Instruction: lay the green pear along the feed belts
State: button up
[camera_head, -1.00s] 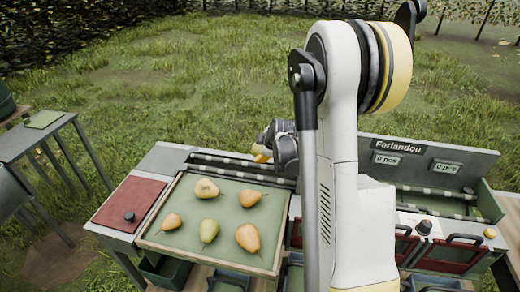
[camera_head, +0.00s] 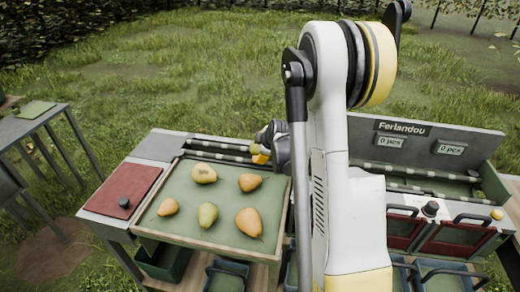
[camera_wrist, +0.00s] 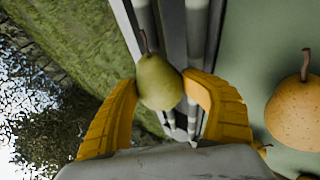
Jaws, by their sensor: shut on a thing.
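In the wrist view the green pear (camera_wrist: 160,84) is pinched between the two yellow fingers of my gripper (camera_wrist: 160,90). Its stem points away from my palm, roughly in line with the feed belts (camera_wrist: 196,40), which run behind it. I cannot tell whether the pear touches the belts. In the head view my gripper (camera_head: 264,153) is at the back edge of the tray, over the right part of the near feed belts (camera_head: 222,147). The held pear is not clearly visible there.
A green-lined tray (camera_head: 165,233) in front of the belts holds several pears, one greenish (camera_head: 207,214). A red panel (camera_head: 122,190) lies left of it. A display board (camera_head: 430,140) stands at the back right. Bins (camera_head: 226,275) sit below the tray.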

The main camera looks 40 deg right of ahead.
jog(key=shift+o, duration=0.2)
jog(key=shift+s+d+f, duration=0.15)
jog(key=shift+s+f, duration=0.25)
jog(key=shift+f, duration=0.1)
jog(key=o, duration=1.6)
jog(key=shift+d, duration=0.1)
jog(key=shift+w+r, duration=0.1)
jog(key=shift+r, duration=0.1)
jog(key=v, duration=1.2)
jog(key=shift+w, duration=0.1)
